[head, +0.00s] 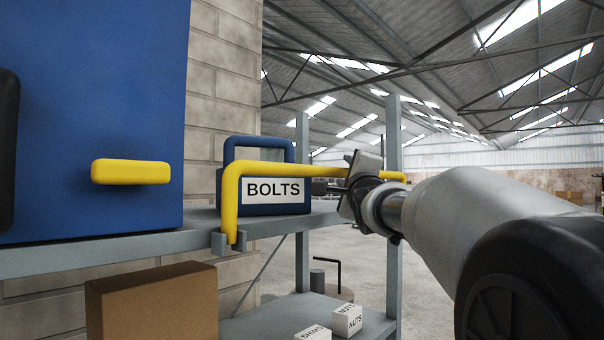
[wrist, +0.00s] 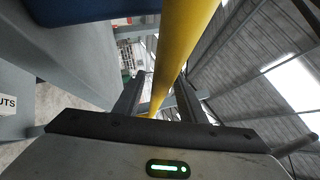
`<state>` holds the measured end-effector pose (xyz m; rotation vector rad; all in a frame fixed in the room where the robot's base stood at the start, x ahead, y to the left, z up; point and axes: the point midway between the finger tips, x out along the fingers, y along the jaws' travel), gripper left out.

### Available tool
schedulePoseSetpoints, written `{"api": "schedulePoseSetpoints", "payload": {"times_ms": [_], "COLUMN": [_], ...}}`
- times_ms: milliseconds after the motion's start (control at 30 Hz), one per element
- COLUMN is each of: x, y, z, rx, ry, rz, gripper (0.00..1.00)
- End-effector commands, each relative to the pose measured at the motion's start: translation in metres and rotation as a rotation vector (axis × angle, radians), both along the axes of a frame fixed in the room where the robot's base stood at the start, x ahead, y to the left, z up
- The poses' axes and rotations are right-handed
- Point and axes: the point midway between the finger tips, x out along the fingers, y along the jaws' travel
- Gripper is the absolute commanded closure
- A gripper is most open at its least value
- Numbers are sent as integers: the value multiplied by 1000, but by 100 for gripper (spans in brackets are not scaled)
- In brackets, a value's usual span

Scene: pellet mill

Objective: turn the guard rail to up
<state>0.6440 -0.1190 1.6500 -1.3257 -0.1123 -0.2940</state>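The guard rail (head: 290,170) is a yellow bent bar. Its short leg stands in a grey bracket (head: 228,243) on the shelf's front edge. Its long arm runs level to the right, across the front of the blue BOLTS box (head: 275,209). My gripper (head: 322,187) is at the rail's long arm, right of the box label. In the wrist view the rail (wrist: 180,45) passes between the two fingers of my gripper (wrist: 162,88), with gaps seeming to show at its sides. The fingers look open around it. Part of the rail is hidden behind my gripper.
A blue cabinet with a yellow handle (head: 130,172) stands at the left. A cardboard box (head: 150,303) is below the grey shelf (head: 100,255). Small white boxes (head: 347,319) lie on the lower shelf. Shelf posts (head: 393,140) stand behind my gripper.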

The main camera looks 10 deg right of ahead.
Motion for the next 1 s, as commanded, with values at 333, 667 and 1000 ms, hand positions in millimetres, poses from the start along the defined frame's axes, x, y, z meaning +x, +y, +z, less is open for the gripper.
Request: {"api": "schedulePoseSetpoints", "payload": {"times_ms": [333,667,1000], "x": [-25,-103,-159], "y": [3,19,26], "z": [-9,-27,-42], "rx": [1,0,-1], "ry": [0,-4,0], "rz": [-2,5,3], "gripper": [63,63,63]}}
